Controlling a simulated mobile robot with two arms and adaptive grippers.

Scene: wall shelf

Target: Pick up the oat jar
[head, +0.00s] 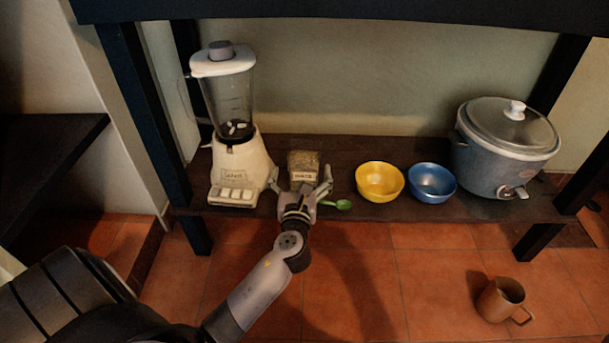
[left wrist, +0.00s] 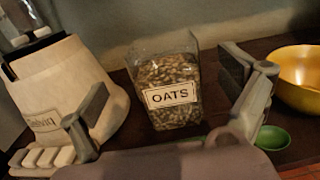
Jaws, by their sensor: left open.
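The oat jar (head: 303,162) is a clear square jar of oats standing upright on the dark shelf (head: 338,151). In the left wrist view the jar (left wrist: 168,78) shows a white label reading OATS and stands ahead of the fingers, toward the middle. My left gripper (head: 302,182) is open, its two fingers spread in front of the jar, one toward each side. In the left wrist view the left gripper (left wrist: 172,103) frames the jar with a gap at each side. My right gripper does not show.
A blender (head: 236,165) stands close left of the jar. A green spoon (head: 343,204) lies to the right of the gripper, then a yellow bowl (head: 380,182), a blue bowl (head: 432,183) and a slow cooker (head: 505,150). A brown mug (head: 497,299) is on the tiled floor.

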